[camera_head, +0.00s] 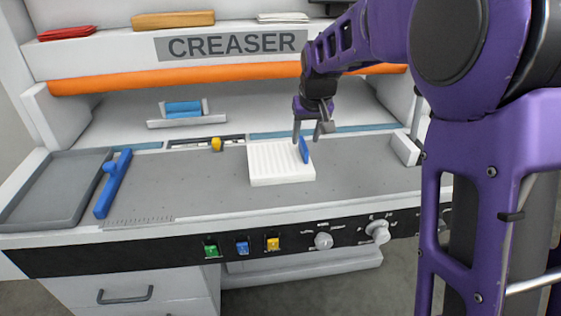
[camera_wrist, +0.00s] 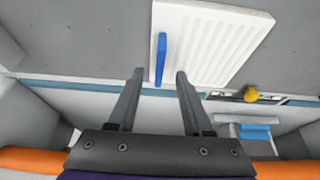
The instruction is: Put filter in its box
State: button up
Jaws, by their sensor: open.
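A flat white ribbed panel (camera_head: 275,162), which looks like the filter, lies on the grey worktop below my gripper. A thin blue tab (camera_head: 304,150) stands up at its right edge. My gripper (camera_head: 309,136) is open and points down over the tab. In the wrist view the tab (camera_wrist: 161,58) lies between and just beyond the open fingertips (camera_wrist: 159,74), and the ribbed panel (camera_wrist: 205,50) fills the upper middle. I see no clear contact between fingers and tab. No box is clearly marked as the filter's.
A small white holder with a blue piece (camera_head: 183,110) stands behind. A yellow knob (camera_head: 216,144) sits on a slotted strip. A grey tray (camera_head: 50,190) and a blue bar handle (camera_head: 113,184) are at left. A white block (camera_head: 405,149) stands at right; the front worktop is clear.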

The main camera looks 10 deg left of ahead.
aim_at(304, 143)
jog(key=x, duration=0.4)
jog(key=shift+w+a+f+b, duration=0.1)
jog(key=shift+w+f+b, duration=0.2)
jog(key=shift+b, duration=0.05)
grip_shut()
jog(key=shift+r, duration=0.1)
dwell(0.9)
